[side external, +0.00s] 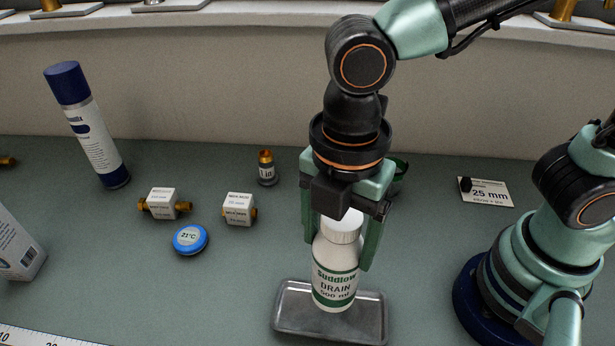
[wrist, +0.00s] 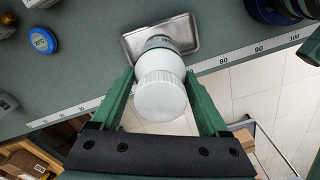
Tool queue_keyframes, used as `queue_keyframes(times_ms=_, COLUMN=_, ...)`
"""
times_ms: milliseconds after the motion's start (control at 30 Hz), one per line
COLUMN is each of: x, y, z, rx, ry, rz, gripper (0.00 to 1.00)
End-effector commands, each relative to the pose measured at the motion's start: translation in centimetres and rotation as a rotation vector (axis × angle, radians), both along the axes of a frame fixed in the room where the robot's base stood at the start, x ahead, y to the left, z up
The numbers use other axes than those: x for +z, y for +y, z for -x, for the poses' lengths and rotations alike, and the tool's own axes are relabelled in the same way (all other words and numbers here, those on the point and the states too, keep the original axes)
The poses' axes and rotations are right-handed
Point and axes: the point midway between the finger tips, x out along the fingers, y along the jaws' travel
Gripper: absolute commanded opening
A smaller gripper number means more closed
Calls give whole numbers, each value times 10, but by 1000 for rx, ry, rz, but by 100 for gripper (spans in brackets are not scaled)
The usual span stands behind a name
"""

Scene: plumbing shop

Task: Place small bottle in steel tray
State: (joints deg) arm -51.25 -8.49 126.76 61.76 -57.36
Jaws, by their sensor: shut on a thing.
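A white bottle (side external: 335,270) with a green "DRAIN 500 ml" label and white cap is upright between the fingers of my gripper (side external: 337,254). My gripper is shut on it around its upper body. In the wrist view the bottle (wrist: 161,90) shows cap first, with the gripper fingers (wrist: 160,78) on either side. The steel tray (side external: 290,322) is shallow and rectangular. The bottle's base appears over or inside the tray, but I cannot tell whether it touches the floor. The tray (wrist: 134,43) also shows behind the bottle in the wrist view.
A 25 mm card (side external: 486,192) lies right. A ruler (wrist: 225,60) runs along the bench edge.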

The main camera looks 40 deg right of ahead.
Motion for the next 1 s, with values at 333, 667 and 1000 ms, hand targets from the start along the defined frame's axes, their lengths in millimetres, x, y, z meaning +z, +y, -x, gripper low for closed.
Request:
queue_keyframes(times_ms=333, x=-35, y=0, z=0, rx=0, ry=-1, rz=0, gripper=0)
queue_keyframes(times_ms=667, x=-72, y=0, z=0, rx=0, ry=-1, rz=-1, gripper=0)
queue_keyframes(times_ms=1000, x=-74, y=0, z=0, rx=0, ry=-2, rz=-2, gripper=0)
